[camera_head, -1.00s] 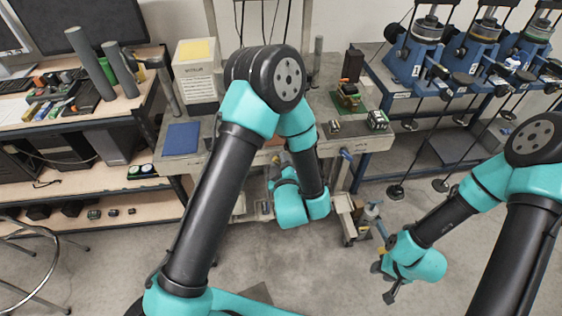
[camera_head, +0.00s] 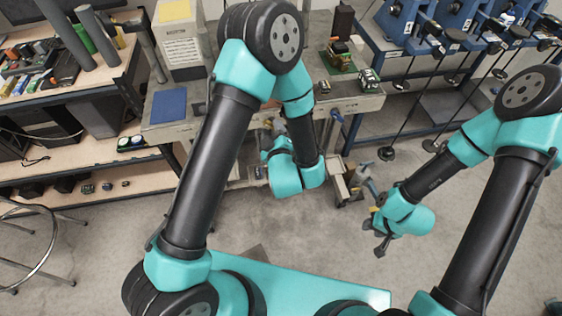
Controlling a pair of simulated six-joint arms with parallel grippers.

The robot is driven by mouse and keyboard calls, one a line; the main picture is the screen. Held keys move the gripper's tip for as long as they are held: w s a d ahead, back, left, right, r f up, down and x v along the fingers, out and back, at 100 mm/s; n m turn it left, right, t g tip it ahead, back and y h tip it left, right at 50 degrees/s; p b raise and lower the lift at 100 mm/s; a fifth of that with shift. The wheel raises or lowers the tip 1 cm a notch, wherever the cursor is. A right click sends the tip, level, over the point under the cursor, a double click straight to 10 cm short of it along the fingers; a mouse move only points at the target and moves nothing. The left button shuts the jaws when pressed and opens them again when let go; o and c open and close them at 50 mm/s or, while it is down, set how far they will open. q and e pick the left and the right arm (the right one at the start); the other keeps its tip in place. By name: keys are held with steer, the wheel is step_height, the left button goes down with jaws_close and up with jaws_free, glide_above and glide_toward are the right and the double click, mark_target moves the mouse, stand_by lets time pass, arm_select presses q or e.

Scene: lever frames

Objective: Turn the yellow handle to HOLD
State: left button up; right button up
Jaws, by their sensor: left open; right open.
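A small yellow part (camera_head: 384,198) shows beside a grey-blue fitting (camera_head: 369,186) at the front of the bench, right of centre. I cannot tell whether it is the yellow handle, and no HOLD mark is readable. My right gripper (camera_head: 374,236) is open and empty, with dark fingers pointing down-left, below the yellow part and apart from it in the picture. My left gripper (camera_head: 267,142) is in front of the bench, left of the yellow part. Its fingers are mostly hidden behind its teal wrist, and nothing is seen held in it.
The bench holds a blue pad (camera_head: 169,106), a white box (camera_head: 182,45) and a green-based device (camera_head: 341,59). A wooden shelf unit (camera_head: 70,170) stands left. Blue lever frames (camera_head: 404,18) stand back right. A metal stool (camera_head: 35,240) is lower left. The middle floor is clear.

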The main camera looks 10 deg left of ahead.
arm_select(q)
steer(key=v, duration=1.5)
steer(key=shift+f, duration=0.1)
steer(key=w+a+f+m+g+h, duration=0.2)
steer(key=a+f+g+h, duration=0.15)
steer(key=f, duration=0.35)
steer(key=w+a+f+m+g+h, duration=0.25)
steer(key=f+g, duration=0.25)
steer(key=f, duration=0.3)
steer(key=s+a+f+m+g+h, duration=0.5)
steer(key=s+a+f+m+g, duration=0.1)
steer(key=a+m+g, duration=0.1)
steer(key=shift+s+a+m, duration=0.3)
steer(key=shift+a+m, duration=0.05)
steer(key=shift+o, duration=0.3)
stand_by(1.1)
